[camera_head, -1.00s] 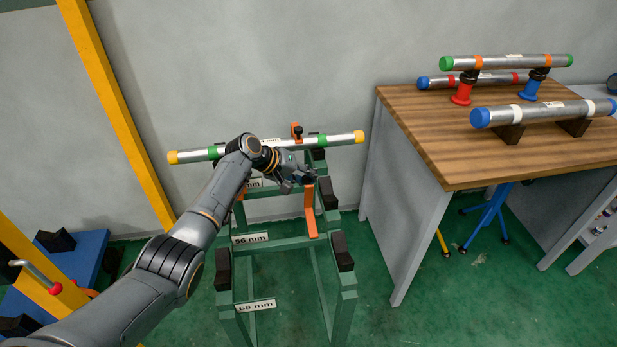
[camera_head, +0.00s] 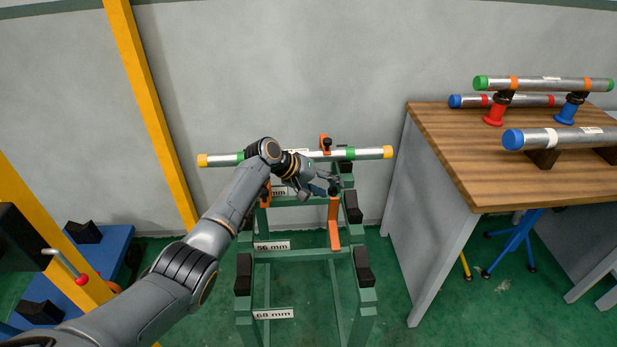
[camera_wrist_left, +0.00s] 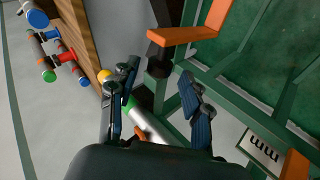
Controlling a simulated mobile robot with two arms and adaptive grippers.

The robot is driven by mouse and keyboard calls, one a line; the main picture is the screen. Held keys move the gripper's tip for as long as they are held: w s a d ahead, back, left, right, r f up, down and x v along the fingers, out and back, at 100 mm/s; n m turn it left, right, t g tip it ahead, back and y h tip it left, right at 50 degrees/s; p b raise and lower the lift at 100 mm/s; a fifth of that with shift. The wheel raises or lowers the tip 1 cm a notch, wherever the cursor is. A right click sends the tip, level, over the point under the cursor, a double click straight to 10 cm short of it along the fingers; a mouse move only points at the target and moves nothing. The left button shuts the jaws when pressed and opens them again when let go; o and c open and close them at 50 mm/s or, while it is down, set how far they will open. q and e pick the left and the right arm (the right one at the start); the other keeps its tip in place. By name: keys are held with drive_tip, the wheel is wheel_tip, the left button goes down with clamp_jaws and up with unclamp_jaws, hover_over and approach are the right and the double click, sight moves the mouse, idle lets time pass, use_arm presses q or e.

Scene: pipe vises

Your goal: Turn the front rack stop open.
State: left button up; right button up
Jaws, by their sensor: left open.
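The green pipe rack (camera_head: 300,255) stands in front of the wall. An orange stop bar (camera_head: 334,225) with a black knob at its upper end hangs down on the right part of the rack, its lower end bent. In the wrist view the orange bar (camera_wrist_left: 190,35) is beyond the fingers, with the black knob (camera_wrist_left: 158,66) near the gap between them. My left gripper (camera_head: 328,186) is open and empty at the knob; I cannot tell if it touches. A second orange stop (camera_head: 325,144) stands upright behind the pipe. My right gripper is not in view.
A pipe with yellow ends and green bands (camera_head: 365,153) lies across the rack top, close behind the gripper. A wooden-topped bench (camera_head: 470,170) with more pipes stands to the right. A yellow post (camera_head: 150,110) and a blue platform (camera_head: 100,260) are at left.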

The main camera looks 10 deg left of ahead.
use_arm(q)
drive_tip(key=v, duration=1)
drive_tip(key=shift+a, duration=0.15)
drive_tip(key=shift+s, duration=0.1)
